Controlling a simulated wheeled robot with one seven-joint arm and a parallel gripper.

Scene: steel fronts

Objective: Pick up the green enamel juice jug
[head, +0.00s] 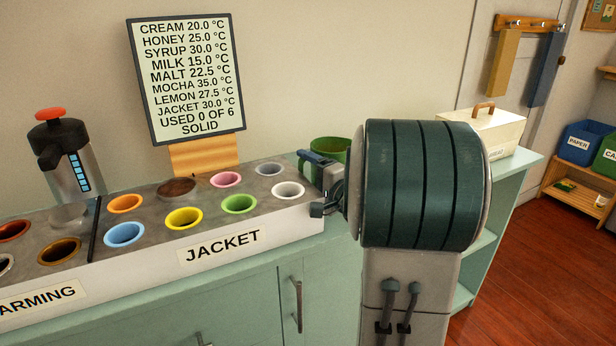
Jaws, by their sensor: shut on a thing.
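The green enamel juice jug (337,147) shows only as a curved green rim and a bit of wall, at the right end of the counter in the head view. My arm hides most of it, including any handle. My gripper (319,180) is beside it, partly hidden by my own large dark green arm joint. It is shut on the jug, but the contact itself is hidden. I cannot tell whether the jug is lifted or still resting on the counter.
A white warming unit (305,222) with several coloured wells and a JACKET label lies to the left. A cream bread box (490,133) stands at right. Wooden floor (540,250) is clear at right.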

